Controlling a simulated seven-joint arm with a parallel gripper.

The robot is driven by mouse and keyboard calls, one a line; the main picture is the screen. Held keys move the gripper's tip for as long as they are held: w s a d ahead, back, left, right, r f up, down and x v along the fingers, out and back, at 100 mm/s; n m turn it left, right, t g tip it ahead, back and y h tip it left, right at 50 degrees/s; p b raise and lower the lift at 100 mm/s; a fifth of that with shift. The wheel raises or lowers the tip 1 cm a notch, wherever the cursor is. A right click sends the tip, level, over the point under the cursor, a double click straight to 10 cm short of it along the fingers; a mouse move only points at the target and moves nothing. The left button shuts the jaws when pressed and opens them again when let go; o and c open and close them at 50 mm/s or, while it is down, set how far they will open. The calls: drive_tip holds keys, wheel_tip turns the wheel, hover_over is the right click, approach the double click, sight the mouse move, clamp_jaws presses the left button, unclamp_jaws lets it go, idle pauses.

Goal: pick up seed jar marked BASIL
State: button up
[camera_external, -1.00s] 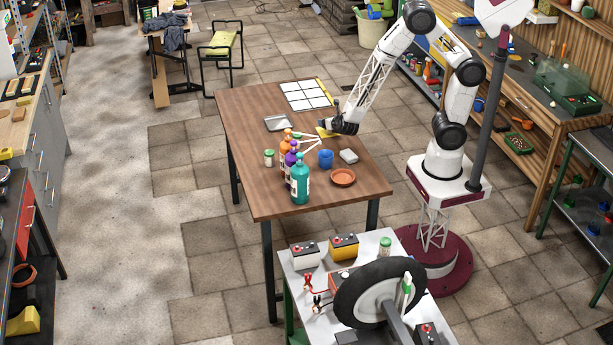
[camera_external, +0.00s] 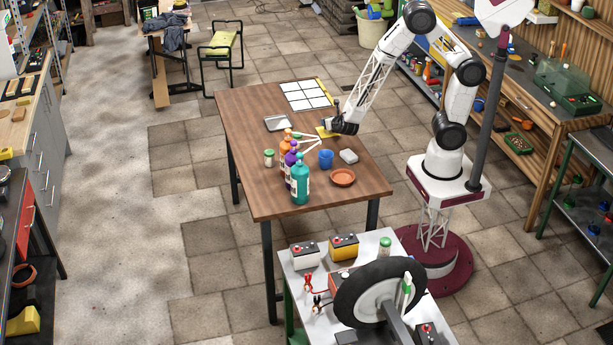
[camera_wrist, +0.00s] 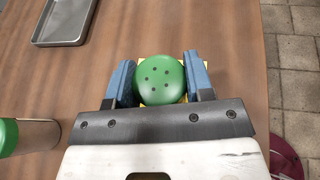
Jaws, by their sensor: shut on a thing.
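A jar with a green, holed lid (camera_wrist: 160,80) is between the two blue fingers of my gripper (camera_wrist: 160,82) in the wrist view. My gripper is shut on it. I see only the lid from above, so no label can be read. A yellow patch (camera_external: 325,132) is under the jar on the table; whether the jar touches it I cannot tell. In the external view my gripper (camera_external: 333,127) hides the held jar. Another green-lidded jar (camera_external: 269,157) stands at the table's left; one also shows at the wrist view's left edge (camera_wrist: 36,135).
On the wooden table (camera_external: 245,125) are a metal tray (camera_external: 277,122), several bottles (camera_external: 300,184), a blue cup (camera_external: 326,158), a grey block (camera_external: 349,156), a terracotta dish (camera_external: 342,177) and a white tiled panel (camera_external: 305,95). The table's near left part is clear.

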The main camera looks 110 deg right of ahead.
drive_tip(key=shift+r, duration=0.1)
drive_tip(key=shift+r, duration=0.75)
wheel_tip(320, 180, up, 2)
drive_tip(key=shift+s+r, duration=0.1)
drive_tip(key=s+a+r, duration=0.1)
drive_tip(key=s+a, duration=0.7)
drive_tip(key=s, duration=0.5)
drive_tip(key=shift+s+a, duration=0.15)
drive_tip(key=shift+s, duration=0.05)
drive_tip(key=shift+r, duration=0.1)
